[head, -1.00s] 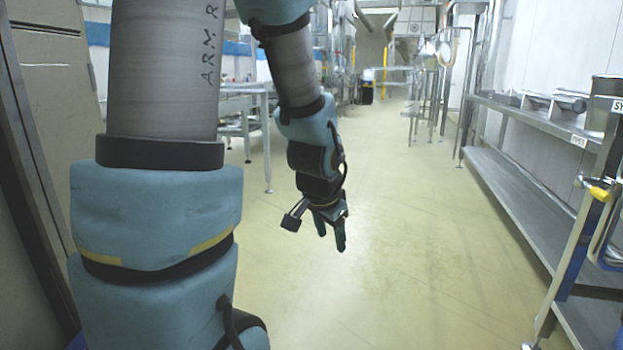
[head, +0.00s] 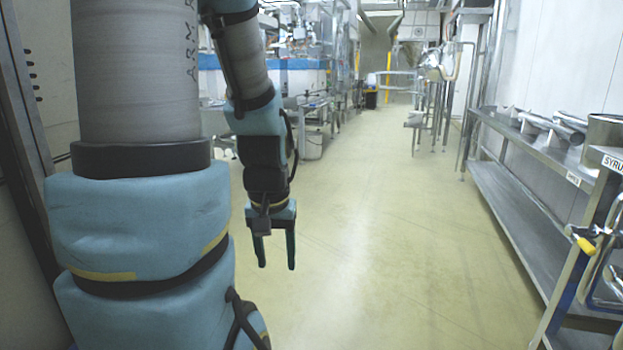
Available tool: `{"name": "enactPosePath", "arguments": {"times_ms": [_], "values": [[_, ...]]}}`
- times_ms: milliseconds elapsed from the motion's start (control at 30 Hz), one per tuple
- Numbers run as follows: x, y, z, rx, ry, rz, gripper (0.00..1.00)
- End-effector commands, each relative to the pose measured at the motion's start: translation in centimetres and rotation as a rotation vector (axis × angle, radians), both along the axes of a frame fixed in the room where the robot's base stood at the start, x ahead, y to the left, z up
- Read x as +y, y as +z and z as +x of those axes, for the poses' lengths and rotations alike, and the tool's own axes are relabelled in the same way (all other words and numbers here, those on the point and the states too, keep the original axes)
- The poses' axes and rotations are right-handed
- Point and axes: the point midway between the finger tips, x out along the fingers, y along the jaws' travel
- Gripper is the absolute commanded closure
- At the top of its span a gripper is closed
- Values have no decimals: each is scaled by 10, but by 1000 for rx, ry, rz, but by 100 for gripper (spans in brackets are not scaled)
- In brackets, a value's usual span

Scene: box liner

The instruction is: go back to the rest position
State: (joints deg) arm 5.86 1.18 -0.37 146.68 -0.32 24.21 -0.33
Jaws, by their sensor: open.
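My gripper (head: 275,262) hangs left of the middle of the head view with its fingers pointing down over the floor. Its two dark fingers are apart and nothing is between them. My arm comes down from the top left, with the wrist bent downward above the gripper. No object touches the gripper.
A metal shelf unit (head: 520,200) runs along the right wall, with a pot (head: 606,135) and metal pieces on top. Metal tables and machinery (head: 315,115) stand at the back left. The pale floor (head: 390,240) between them is clear.

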Motion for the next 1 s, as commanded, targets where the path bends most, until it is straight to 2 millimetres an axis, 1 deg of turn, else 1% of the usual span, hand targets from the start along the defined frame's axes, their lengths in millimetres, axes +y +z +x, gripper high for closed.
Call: {"name": "enactPosePath", "arguments": {"times_ms": [33,500,600,700,800,900,1000], "values": [[0,35,0,0,-1,0,43],[0,182,0,-1,-1,0,43],[0,209,0,0,-1,0,43],[0,227,0,0,-1,0,43],[0,238,0,0,-2,0,43],[0,242,0,0,-2,0,43],[0,241,0,0,-2,0,43]]}}
